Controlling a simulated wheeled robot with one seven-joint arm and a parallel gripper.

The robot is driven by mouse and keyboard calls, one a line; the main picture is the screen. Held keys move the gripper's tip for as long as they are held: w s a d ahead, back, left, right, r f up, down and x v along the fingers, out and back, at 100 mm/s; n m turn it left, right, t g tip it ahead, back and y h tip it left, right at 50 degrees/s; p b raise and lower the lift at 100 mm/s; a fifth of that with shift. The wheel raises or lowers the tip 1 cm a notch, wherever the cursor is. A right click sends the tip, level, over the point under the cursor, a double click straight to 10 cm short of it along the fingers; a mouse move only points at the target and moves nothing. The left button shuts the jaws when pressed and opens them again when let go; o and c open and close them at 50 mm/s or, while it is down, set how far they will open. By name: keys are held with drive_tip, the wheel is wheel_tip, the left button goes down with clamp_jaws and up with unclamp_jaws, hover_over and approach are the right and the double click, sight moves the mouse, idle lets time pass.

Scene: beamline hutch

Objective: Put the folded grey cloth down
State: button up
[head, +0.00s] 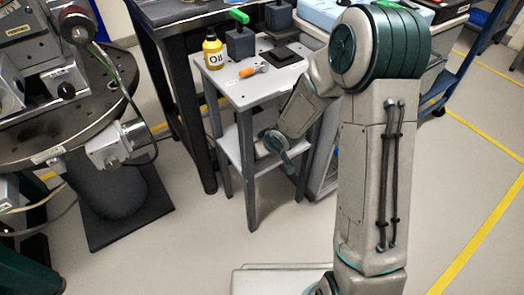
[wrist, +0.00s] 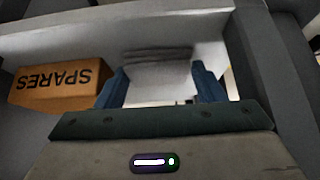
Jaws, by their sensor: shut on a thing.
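The folded grey cloth (wrist: 157,55) shows in the wrist view as a flat stack of dark grey layers. My gripper (wrist: 158,72) has its two blue fingers at the sides of the cloth and is shut on it. In the head view my gripper (head: 274,143) reaches in under the top of the small grey table, at the level of its lower shelf (head: 232,146). I cannot make out the cloth in the head view. Whether its underside touches the shelf is not clear.
A cardboard box marked SPARES (wrist: 60,86) stands left of my gripper in the wrist view. The small table's top (head: 238,93) holds a yellow oil bottle (head: 213,52), an orange-handled tool (head: 252,71) and dark blocks. Its legs and top frame my arm closely.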

drive_tip(key=shift+f, duration=0.15)
drive_tip(key=o, duration=0.7)
